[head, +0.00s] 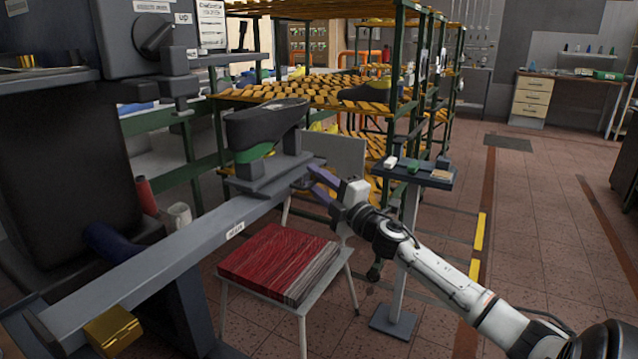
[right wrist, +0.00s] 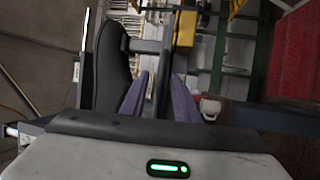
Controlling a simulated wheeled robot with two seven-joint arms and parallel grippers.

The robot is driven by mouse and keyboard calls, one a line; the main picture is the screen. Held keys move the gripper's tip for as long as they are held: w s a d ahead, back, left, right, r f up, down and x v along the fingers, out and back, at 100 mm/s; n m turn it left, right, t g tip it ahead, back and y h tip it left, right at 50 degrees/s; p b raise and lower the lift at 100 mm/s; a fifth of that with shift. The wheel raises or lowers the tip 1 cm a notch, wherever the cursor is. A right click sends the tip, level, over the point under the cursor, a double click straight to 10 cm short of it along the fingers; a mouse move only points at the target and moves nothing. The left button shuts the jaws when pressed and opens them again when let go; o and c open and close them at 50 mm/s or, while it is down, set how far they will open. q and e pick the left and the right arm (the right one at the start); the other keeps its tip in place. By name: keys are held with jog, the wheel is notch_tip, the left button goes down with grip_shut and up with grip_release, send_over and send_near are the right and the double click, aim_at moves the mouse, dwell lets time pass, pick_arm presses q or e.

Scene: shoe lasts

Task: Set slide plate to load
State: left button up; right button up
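The slide plate (head: 268,177) is a flat grey plate at the far end of a long grey rail (head: 165,255). A dark shoe last form (head: 265,125) with a green band stands on it, and its dark side also shows in the right wrist view (right wrist: 112,65). My right gripper (head: 316,184) is at the plate's right end, its two purple fingers apart. In the right wrist view the fingers (right wrist: 160,100) stand either side of a narrow grey bar, with no clear contact visible. My left gripper is not in view.
A dark machine with a rotary knob (head: 154,36) stands over the rail's near end. A brass block (head: 113,330) sits at that end. A stool with a red stack (head: 278,262) is below, a small post tray (head: 412,172) to the right, and yellow-slatted racks (head: 310,95) behind.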

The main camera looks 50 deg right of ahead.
jog(key=v, duration=1)
jog(key=shift+s+r, duration=0.1)
jog(key=shift+s, duration=0.05)
